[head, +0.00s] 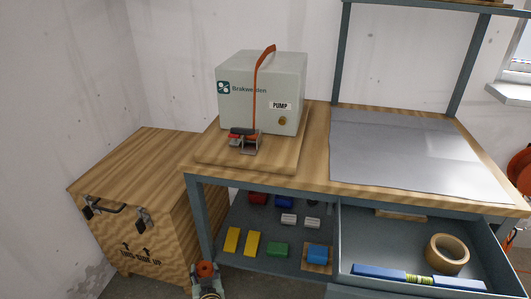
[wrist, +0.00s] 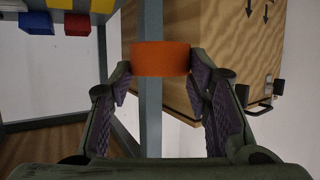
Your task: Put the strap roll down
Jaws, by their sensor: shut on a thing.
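The strap roll (wrist: 160,58) is a short orange cylinder. In the wrist view my gripper (wrist: 160,76) is shut on it, with a fingertip at each side. In the head view the orange roll (head: 205,267) shows at the bottom edge, held low in front of the bench, between the wooden crate and the shelf. Most of my gripper is cut off there. An orange strap (head: 256,85) with a ratchet (head: 245,139) runs over the pump box (head: 290,75) on the bench.
The wooden crate (head: 135,165) stands left of the bench, its lid bare. A grey bench leg (wrist: 149,115) is behind the roll. The lower shelf (head: 258,225) holds several coloured blocks. An open drawer (head: 390,250) holds a tape roll (head: 447,253) and a blue level (head: 385,275). The bench's grey mat (head: 410,150) is clear.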

